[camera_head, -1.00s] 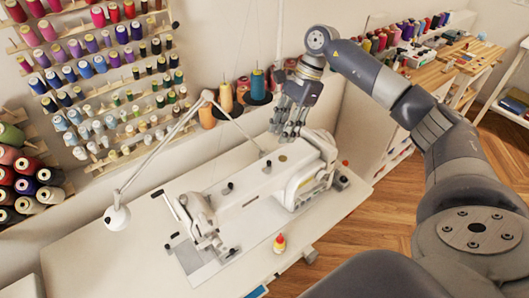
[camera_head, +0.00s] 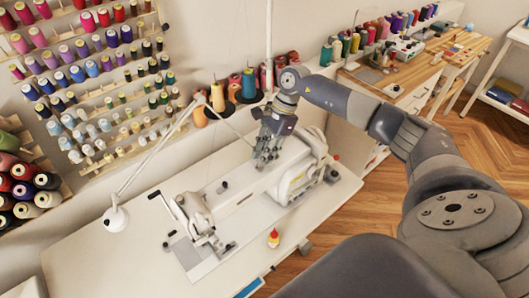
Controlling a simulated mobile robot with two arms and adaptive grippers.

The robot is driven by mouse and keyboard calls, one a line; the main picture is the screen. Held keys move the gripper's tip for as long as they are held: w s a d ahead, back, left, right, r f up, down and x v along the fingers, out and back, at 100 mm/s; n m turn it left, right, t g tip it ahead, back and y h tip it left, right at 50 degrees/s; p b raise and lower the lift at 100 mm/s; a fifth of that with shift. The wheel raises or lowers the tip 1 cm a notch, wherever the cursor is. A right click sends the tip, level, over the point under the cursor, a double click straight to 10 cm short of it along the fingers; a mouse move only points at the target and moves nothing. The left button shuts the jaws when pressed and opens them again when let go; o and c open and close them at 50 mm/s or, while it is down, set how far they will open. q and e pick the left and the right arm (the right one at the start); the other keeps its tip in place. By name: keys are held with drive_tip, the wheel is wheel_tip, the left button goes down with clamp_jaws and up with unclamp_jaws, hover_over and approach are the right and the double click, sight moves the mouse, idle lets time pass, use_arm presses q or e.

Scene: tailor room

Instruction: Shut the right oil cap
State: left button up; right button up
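The white sewing machine (camera_head: 240,200) stands on the white table. My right gripper (camera_head: 265,158) points down at the top of the machine's arm, near its right end. Its fingers are at or just above the surface; I cannot tell whether they touch it. The right oil cap is not visible; the gripper covers that part of the top. I cannot make out whether the fingers are open or shut. A small dark knob (camera_head: 222,187) shows on the machine further left. My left gripper is not in view.
A white lamp (camera_head: 116,217) leans over the table's left side. Large thread cones (camera_head: 234,91) stand behind the machine. The table's front left (camera_head: 90,262) is clear.

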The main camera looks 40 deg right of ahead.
clamp_jaws()
drive_tip(key=shift+s+f+m+t+b, duration=0.1)
drive_tip(key=shift+m+t+b, duration=0.1)
drive_tip(key=shift+m+b, duration=0.35)
drive_tip(key=shift+s+f+m+t+b, duration=0.1)
drive_tip(key=shift+m+t+b, duration=0.1)
drive_tip(key=shift+m+b, duration=0.35)
drive_tip(key=shift+c, duration=0.2)
unclamp_jaws()
drive_tip(key=shift+r+m, duration=0.15)
drive_tip(key=shift+m, duration=0.15)
drive_tip(key=o, duration=0.7)
drive_tip(key=shift+r, duration=0.1)
drive_tip(key=shift+w, duration=0.1)
